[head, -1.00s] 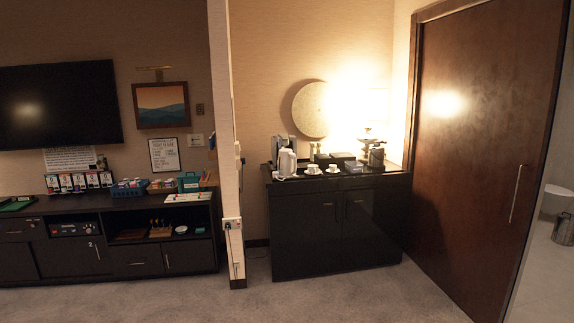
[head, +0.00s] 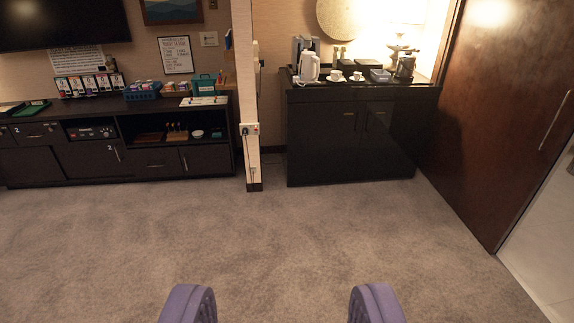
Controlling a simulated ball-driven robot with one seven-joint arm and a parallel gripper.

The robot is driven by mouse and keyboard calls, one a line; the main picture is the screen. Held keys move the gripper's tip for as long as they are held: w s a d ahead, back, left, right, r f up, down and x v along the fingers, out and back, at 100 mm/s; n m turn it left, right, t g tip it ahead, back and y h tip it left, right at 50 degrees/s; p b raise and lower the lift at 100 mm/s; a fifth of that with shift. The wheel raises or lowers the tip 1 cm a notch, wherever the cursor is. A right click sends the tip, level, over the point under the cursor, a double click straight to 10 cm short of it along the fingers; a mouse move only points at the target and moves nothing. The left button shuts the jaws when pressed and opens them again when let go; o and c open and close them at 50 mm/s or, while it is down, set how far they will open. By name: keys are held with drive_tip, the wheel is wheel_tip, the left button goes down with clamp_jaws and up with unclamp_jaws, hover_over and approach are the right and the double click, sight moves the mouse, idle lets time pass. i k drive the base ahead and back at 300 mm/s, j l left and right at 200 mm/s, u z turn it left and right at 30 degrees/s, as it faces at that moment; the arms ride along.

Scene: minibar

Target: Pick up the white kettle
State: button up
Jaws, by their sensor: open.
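The white kettle (head: 309,68) stands upright near the left end of the dark minibar cabinet's top (head: 350,91), across the room. My gripper (head: 281,306) shows at the bottom of the view as two purple fingers set wide apart. It is open and empty, over the carpet and far from the kettle. A dark and silver machine (head: 299,45) stands just behind the kettle and partly overlaps it in view.
White cups (head: 336,76), a dark container (head: 405,67) and a lit lamp (head: 398,46) share the cabinet top. A narrow wall end (head: 246,100) stands left of the cabinet, a wooden door (head: 500,120) right. The carpet (head: 280,240) in front is clear.

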sight(310, 66)
drive_tip(key=i, duration=5.1)
drive_tip(key=i+l, duration=0.35)
drive_tip(key=i, duration=0.15)
drive_tip(key=i+l+u, duration=0.15)
drive_tip(key=i+l, duration=0.15)
drive_tip(key=i, duration=0.2)
